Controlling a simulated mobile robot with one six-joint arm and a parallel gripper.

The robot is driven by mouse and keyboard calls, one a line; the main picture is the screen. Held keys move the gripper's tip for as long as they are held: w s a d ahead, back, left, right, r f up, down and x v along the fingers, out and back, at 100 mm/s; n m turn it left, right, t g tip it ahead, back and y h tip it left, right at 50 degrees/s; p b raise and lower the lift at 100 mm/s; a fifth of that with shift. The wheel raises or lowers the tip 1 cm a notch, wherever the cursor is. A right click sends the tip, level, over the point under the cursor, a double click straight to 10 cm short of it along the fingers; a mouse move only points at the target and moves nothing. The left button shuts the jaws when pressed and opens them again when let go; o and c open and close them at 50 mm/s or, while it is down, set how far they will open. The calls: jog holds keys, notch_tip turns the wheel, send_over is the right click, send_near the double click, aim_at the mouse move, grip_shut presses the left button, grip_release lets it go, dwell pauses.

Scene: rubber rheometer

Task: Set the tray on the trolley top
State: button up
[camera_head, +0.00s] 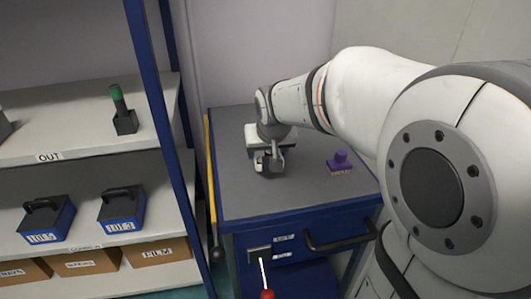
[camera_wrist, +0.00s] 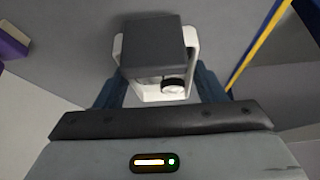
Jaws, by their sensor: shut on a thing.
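My gripper (camera_head: 268,163) is over the grey trolley top (camera_head: 233,195), pointing down. It is shut on a small grey-and-white thing (camera_wrist: 153,45) with a dark grey block and a round knob. Blue finger parts (camera_wrist: 209,84) flank this thing in the wrist view. I cannot make out a clear tray shape, nor tell whether the held thing is the tray. It is low over the trolley top or touching it; I cannot tell which. My gripper hides most of it in the head view.
A shelf rack (camera_head: 80,145) at the left holds a green-topped piece (camera_head: 120,105), blue boxes (camera_head: 122,207) with black handles and brown bins (camera_head: 160,251). The trolley's front area is clear.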

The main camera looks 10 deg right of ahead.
jog(key=shift+f+b, duration=0.4)
jog(key=shift+f, duration=1.4)
jog(key=shift+f, duration=0.1)
jog(key=o, duration=1.1)
jog(key=shift+r, duration=0.25)
jog(key=p+v, duration=0.2)
jog(key=v, duration=0.9)
jog(key=s+f+g, duration=0.1)
jog(key=s+f, duration=0.2)
jog(key=s, duration=0.2)
jog(key=s+d+f+g, duration=0.1)
jog(key=s+f+g, duration=0.1)
jog(key=s+f, duration=0.2)
jog(key=s+f+g, duration=0.1)
jog(key=s+f, duration=0.2)
jog(key=s, duration=0.3)
jog(key=shift+s+d+f+n, duration=0.25)
jog(key=shift+d+f+n, duration=0.05)
jog(key=shift+d+f, duration=0.1)
